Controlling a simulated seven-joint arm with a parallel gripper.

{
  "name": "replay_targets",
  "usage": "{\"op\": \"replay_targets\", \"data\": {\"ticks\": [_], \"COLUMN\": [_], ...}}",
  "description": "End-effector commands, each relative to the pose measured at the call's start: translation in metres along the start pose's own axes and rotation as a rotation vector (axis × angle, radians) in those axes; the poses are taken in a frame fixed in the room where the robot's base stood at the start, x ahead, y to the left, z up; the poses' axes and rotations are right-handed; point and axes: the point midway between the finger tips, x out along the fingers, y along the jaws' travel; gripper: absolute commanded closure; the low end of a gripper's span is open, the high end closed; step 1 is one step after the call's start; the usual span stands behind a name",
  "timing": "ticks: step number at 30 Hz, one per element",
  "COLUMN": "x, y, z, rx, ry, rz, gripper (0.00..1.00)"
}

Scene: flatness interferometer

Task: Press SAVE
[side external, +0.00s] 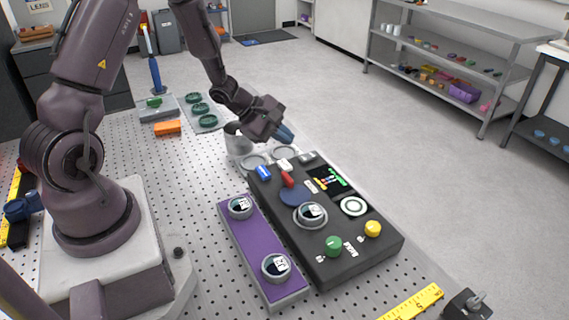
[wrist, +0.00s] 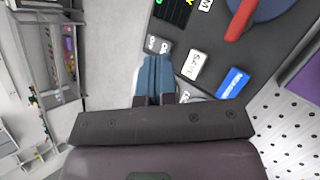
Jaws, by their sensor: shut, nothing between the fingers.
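The SAVE button (wrist: 197,66) is a white block with dark lettering on the black instrument panel (wrist: 215,38) in the wrist view. In the side view a white button (side external: 284,164) sits near the panel's far edge. My gripper (side external: 287,136) is shut and empty, with blue fingertips, above and beyond that far edge. In the wrist view my fingertips (wrist: 156,62) lie just left of SAVE, close to the ON/OFF switch (wrist: 158,45). They appear apart from SAVE; their exact height is unclear.
A blue button (wrist: 232,82) sits beside SAVE. A red lever (side external: 288,180) and screen (side external: 335,182) are close by. The panel also has a green knob (side external: 333,245) and yellow knob (side external: 373,229). A purple tray (side external: 254,240) lies alongside. A grey cup (side external: 238,145) stands near my gripper.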

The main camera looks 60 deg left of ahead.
Motion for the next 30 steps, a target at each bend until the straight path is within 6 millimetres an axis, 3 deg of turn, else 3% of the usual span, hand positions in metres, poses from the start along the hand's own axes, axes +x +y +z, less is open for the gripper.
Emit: {"op": "replay_targets", "data": {"ticks": [12,30], "x": [0.029,0.030], "y": [-0.021,-0.022], "z": [-0.021,-0.022], "rx": [0.000,0.001], "ry": [0.001,0.001], "rz": [0.000,0.001], "gripper": [1.00,1.00]}}
